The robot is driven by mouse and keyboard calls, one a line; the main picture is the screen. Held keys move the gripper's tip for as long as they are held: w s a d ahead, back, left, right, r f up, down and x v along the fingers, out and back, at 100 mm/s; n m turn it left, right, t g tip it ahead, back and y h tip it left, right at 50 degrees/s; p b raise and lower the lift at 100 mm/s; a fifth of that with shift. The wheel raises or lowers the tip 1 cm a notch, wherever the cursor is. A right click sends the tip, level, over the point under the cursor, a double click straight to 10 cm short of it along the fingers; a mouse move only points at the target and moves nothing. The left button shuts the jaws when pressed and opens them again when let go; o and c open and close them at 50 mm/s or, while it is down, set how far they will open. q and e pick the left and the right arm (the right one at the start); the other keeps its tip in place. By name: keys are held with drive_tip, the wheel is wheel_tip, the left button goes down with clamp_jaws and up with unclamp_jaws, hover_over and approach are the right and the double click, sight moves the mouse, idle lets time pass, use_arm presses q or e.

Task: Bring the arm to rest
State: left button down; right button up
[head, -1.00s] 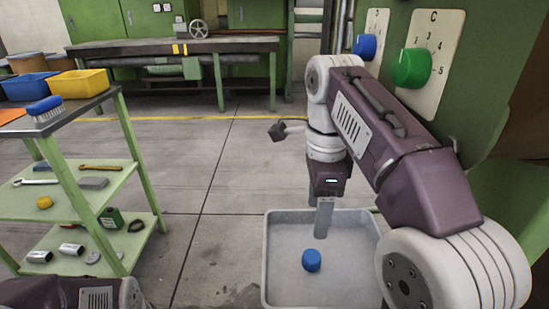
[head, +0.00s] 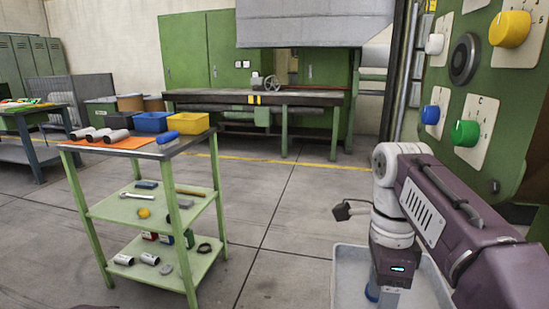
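My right arm (head: 455,235) reaches in from the lower right. Its wrist points down, and my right gripper (head: 387,298) hangs over the grey tray (head: 343,262) at the bottom edge. The fingertips are cut off or hard to make out, so its opening does not show. A round blue piece (head: 371,293) is partly visible in the tray, just left of the gripper; whether they touch is unclear. My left gripper is out of view.
A green machine panel with green (head: 465,133), blue (head: 430,115) and yellow (head: 508,29) knobs stands close to my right arm. A green shelf cart (head: 215,200) with bins and tools stands left. Open floor (head: 290,225) lies between cart and tray.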

drive_tip(key=s+f+n+p, duration=0.2)
drive_tip(key=s+f+n, duration=0.1)
drive_tip(key=f+n, duration=0.65)
drive_tip(key=s+f+n+p, duration=0.2)
drive_tip(key=s+f+n, duration=0.2)
drive_tip(key=f+n, duration=0.55)
drive_tip(key=w+r+t+p, duration=0.1)
drive_tip(key=w+r+p, duration=0.1)
drive_tip(key=r+p, duration=1.5)
drive_tip(key=w+r+n+t+p, duration=0.1)
drive_tip(key=r+p, duration=1.6)
drive_tip(key=p, duration=0.4)
drive_tip(key=shift+w+a+r, duration=0.15)
drive_tip(key=shift+w+r, duration=0.2)
drive_tip(key=shift+r, duration=0.05)
